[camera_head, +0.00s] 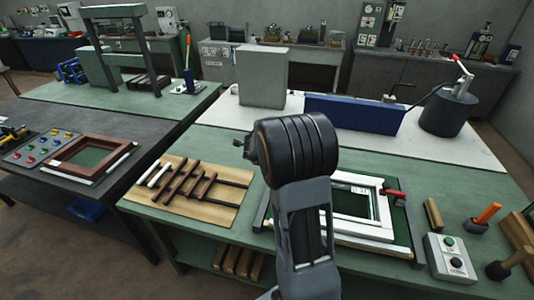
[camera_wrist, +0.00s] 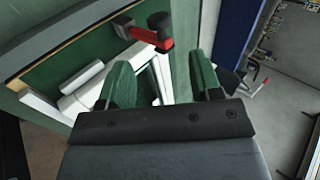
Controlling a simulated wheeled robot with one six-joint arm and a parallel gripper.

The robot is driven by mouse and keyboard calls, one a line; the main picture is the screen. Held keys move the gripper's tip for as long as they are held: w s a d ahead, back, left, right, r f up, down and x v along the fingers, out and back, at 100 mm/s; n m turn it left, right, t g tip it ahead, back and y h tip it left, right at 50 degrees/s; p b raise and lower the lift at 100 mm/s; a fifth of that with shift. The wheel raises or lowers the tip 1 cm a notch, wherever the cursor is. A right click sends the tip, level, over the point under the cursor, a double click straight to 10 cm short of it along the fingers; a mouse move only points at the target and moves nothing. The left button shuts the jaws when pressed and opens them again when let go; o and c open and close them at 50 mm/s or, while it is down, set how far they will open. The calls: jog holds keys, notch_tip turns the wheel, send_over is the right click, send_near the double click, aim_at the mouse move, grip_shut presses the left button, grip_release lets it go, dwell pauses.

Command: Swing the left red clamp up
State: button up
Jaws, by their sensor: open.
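In the wrist view a red clamp (camera_wrist: 165,42) with a black end sits on a dark green base with a wooden-looking edge, above the fingers in the picture; it looks like the left clamp. My gripper (camera_wrist: 162,76) is open, its two green fingers apart with nothing held between them. The clamp lies beyond the fingertips; I cannot tell the exact gap. White frame bars (camera_wrist: 82,78) lie beside the left finger. In the head view the white frame (camera_head: 365,231) shows with another red clamp (camera_head: 393,194) at its right. My arm hides the left clamp and my fingers there.
A blue box (camera_head: 352,114) stands behind on a white surface. A wooden tray (camera_head: 232,215) with dark bars lies left of my arm. A button box (camera_head: 449,257), an orange-handled tool (camera_head: 487,213) and a mallet (camera_head: 516,258) are at the right.

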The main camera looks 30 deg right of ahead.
jog(key=shift+v, duration=1.5)
